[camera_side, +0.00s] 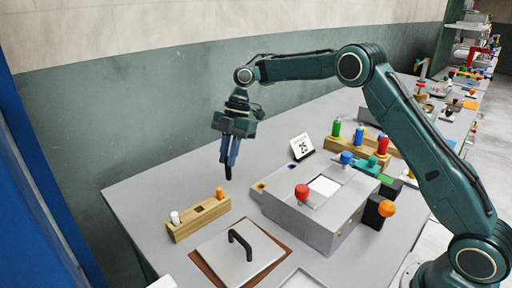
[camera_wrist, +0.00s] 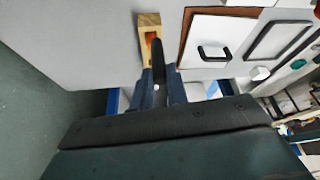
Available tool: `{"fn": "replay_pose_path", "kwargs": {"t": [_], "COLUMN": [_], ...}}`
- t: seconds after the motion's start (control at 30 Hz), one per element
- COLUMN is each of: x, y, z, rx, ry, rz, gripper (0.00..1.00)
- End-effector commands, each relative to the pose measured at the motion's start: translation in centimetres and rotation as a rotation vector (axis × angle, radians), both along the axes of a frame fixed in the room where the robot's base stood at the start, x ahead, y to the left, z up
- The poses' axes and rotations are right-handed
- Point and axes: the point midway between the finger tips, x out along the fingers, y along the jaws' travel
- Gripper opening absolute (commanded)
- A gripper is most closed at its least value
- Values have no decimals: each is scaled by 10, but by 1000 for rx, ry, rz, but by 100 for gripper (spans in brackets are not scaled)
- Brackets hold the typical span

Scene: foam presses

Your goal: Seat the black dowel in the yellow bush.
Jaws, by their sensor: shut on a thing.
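The black dowel (camera_side: 228,172) hangs upright, tip down, from my gripper (camera_side: 231,153), which is shut on it. In the wrist view the black dowel (camera_wrist: 158,64) sticks out between the fingers of my gripper (camera_wrist: 160,88). The yellow bush (camera_side: 260,186) is a small ring on the top left corner of the grey press box (camera_side: 300,218). The dowel is in the air to the left of the bush, apart from it. I cannot make out the bush in the wrist view.
A black-handled plate (camera_side: 225,262) lies in front. The press box has a red knob (camera_side: 302,192) and a blue knob (camera_side: 347,157).

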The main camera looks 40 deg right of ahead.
Motion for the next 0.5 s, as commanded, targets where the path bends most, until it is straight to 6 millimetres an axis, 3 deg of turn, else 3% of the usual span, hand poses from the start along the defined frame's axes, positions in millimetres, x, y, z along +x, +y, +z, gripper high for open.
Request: {"fn": "replay_pose_path", "kwargs": {"t": [0.03, 0.2, 0.33, 0.5], "x": [-4, -18, -27, -32], "y": [-18, -64, -85, -96], "z": [0, -5, -7, -9], "rx": [0, 2, 4, 5], "ry": [1, 1, 2, 1], "rz": [-7, -4, 0, 2], "gripper": [0, 0, 0, 0]}}
